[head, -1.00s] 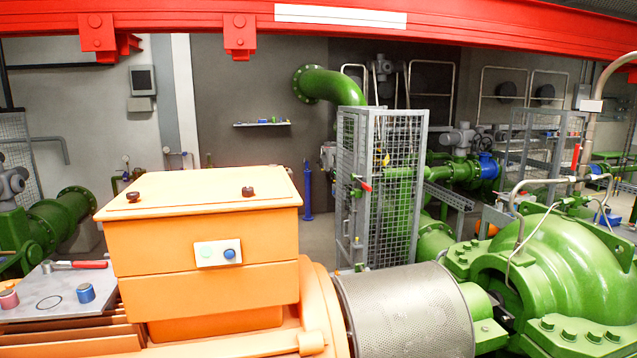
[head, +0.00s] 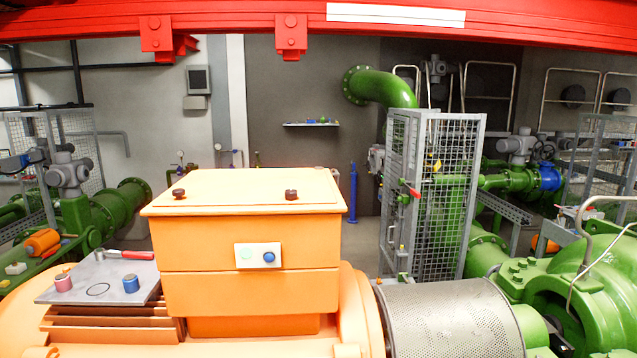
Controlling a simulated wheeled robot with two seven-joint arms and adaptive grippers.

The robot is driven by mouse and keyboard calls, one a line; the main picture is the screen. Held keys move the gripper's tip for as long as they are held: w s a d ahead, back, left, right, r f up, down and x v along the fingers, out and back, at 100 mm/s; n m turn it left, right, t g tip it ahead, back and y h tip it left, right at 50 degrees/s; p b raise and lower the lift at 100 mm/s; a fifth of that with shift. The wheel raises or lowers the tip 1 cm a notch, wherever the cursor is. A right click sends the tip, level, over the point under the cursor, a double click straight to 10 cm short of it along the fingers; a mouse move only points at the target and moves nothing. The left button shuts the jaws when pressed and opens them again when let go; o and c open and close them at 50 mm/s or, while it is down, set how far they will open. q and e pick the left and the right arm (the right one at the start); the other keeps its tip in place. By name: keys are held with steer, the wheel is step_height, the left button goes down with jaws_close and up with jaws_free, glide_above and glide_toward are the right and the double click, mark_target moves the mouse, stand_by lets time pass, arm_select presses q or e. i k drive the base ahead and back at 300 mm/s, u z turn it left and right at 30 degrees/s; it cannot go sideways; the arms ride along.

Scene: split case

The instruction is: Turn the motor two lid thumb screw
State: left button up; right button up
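An orange motor terminal box (head: 248,240) stands in the middle of the head view, with a closed orange lid (head: 235,188) on top. Two dark thumb screws sit on the lid, a left one (head: 178,194) near its left edge and a right one (head: 291,195) near its front right. I see no label telling which motor this is. A small panel with a green and a blue button (head: 257,256) is on the box's front. Neither of my grippers shows in the view.
A grey plate (head: 98,279) left of the box carries a red-handled tool (head: 130,254), a pink cylinder (head: 63,282) and a blue cylinder (head: 131,283). A red beam (head: 230,19) crosses overhead. A perforated guard (head: 450,320), green pump (head: 590,285) and mesh cage (head: 440,190) stand right.

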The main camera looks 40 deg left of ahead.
mark_target(289, 194)
steer(key=i, duration=0.9)
steer(key=u, duration=2.05)
